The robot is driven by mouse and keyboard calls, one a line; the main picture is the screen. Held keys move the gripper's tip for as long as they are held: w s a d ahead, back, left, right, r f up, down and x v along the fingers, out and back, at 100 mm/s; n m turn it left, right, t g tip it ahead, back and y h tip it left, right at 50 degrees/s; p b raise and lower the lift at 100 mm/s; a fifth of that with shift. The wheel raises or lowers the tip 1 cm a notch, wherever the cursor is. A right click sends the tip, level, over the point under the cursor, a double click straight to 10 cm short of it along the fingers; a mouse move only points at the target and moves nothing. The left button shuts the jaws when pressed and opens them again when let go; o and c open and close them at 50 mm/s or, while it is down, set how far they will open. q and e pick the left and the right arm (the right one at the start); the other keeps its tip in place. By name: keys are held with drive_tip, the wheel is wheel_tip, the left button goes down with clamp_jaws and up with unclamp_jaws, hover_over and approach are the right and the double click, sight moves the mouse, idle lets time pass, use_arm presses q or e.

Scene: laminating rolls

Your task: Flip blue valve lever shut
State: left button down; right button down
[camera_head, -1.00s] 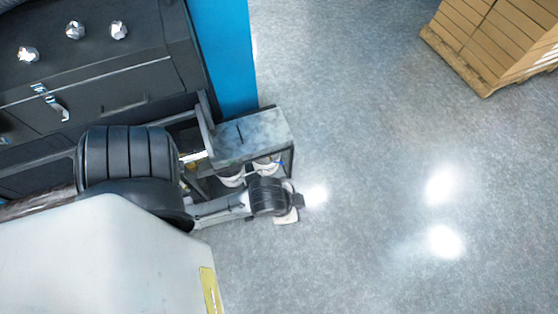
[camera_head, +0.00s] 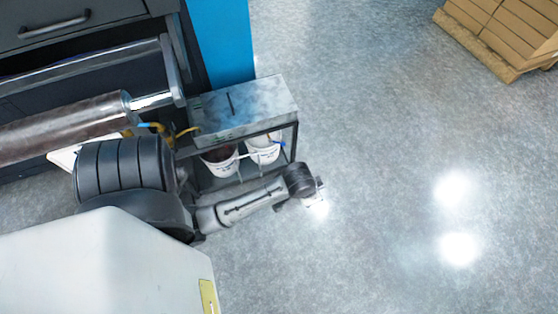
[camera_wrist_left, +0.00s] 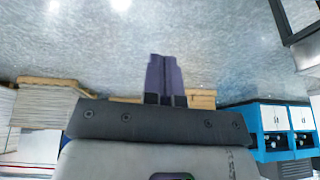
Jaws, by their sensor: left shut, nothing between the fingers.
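A small blue piece (camera_head: 283,143), likely the blue valve lever, shows at the right end of a thin white pipe in front of the buckets under the grey box. It is too small to tell how it is turned. My left arm reaches past the front of this stand, and its gripper (camera_head: 314,198) is low and to the right of the stand, apart from the blue piece. In the left wrist view the gripper (camera_wrist_left: 164,78) has its two fingers together with nothing between them, over the floor. The lever cannot be made out there. My right gripper is not in view.
The grey box (camera_head: 243,107) sits on a dark frame with two white buckets (camera_head: 263,151) below. A yellow handle (camera_head: 187,131) and a metal roller (camera_head: 65,127) are to the left. A blue post (camera_head: 222,45) stands behind. Boxes on a pallet (camera_head: 500,35) are far right; open floor lies between.

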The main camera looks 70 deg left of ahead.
use_arm(q)
drive_tip(key=w+a+f+n+t+b, duration=0.1)
drive_tip(key=w+a+f+n+b, duration=0.15)
drive_tip(key=f+b, duration=0.65)
drive_tip(key=w+a+f+n+t+b, duration=0.1)
drive_tip(key=w+a+f+n+b, duration=0.15)
drive_tip(key=f, duration=1.15)
drive_tip(key=w+a+f+n+t+b, duration=0.15)
drive_tip(key=a+f+b, duration=0.3)
drive_tip(key=f, duration=0.75)
drive_tip(key=s+a+f+n+t+y, duration=0.1)
drive_tip(key=s+a+f+n+y, duration=0.2)
drive_tip(key=s+a+n+y, duration=0.45)
drive_tip(key=s+a+f+n+t+y, duration=0.1)
drive_tip(key=s+a+f+n+y, duration=0.3)
drive_tip(key=n, duration=0.7)
drive_tip(key=s+a+r+n+g+y, duration=0.2)
drive_tip(key=a+r+n+y, duration=0.2)
drive_tip(key=r+n+y, duration=0.3)
drive_tip(key=w+a+r+n+h+b, duration=0.1)
drive_tip(key=w+a+r+b, duration=0.2)
drive_tip(key=a, duration=0.7)
drive_tip(key=shift+w+r+n+b, duration=0.3)
drive_tip(key=shift+w+b, duration=0.85)
drive_tip(key=shift+w, duration=1.1)
